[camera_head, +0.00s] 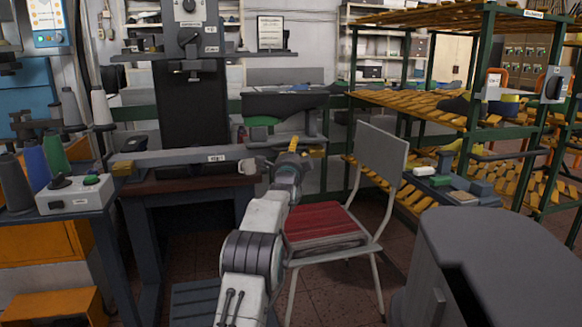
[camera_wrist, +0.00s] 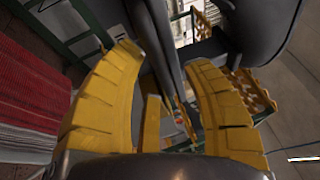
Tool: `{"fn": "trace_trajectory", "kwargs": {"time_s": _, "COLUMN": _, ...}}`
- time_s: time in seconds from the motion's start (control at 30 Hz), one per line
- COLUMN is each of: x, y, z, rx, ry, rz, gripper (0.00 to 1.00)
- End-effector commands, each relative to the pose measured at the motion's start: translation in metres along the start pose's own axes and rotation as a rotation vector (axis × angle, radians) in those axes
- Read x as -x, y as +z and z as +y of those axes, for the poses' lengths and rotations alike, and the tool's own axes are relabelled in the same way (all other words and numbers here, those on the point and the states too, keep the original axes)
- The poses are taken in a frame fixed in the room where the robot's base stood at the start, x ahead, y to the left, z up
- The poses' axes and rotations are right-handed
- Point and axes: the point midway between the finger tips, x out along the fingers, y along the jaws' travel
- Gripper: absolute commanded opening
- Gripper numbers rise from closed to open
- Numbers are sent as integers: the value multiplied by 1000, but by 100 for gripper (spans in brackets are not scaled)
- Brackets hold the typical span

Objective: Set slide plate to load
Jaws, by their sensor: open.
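A long grey horizontal plate (camera_head: 180,158) with a small white label lies across the brown-topped bench at left centre in the head view. It looks like the slide plate; the label is too small to read surely. A pale rounded knob or handle (camera_head: 247,165) is at its right end. My gripper (camera_head: 292,150) is to the right of that end, apart from it, above the chair. I cannot make out the plate in the wrist view.
A chair with a red seat (camera_head: 325,228) stands just right of my arm; the seat also shows in the wrist view (camera_wrist: 30,115). A white control box (camera_head: 75,195) and thread cones stand at left. A shelf rack (camera_head: 440,110) with yellow slats fills the right.

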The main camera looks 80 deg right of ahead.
Motion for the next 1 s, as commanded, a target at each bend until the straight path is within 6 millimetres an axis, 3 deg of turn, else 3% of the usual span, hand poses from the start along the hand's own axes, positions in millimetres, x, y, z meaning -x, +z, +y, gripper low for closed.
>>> {"fn": "trace_trajectory", "kwargs": {"time_s": 1.0, "x": 98, "y": -1, "z": 0, "rx": 0, "ry": 0, "rz": 2, "gripper": 45}}
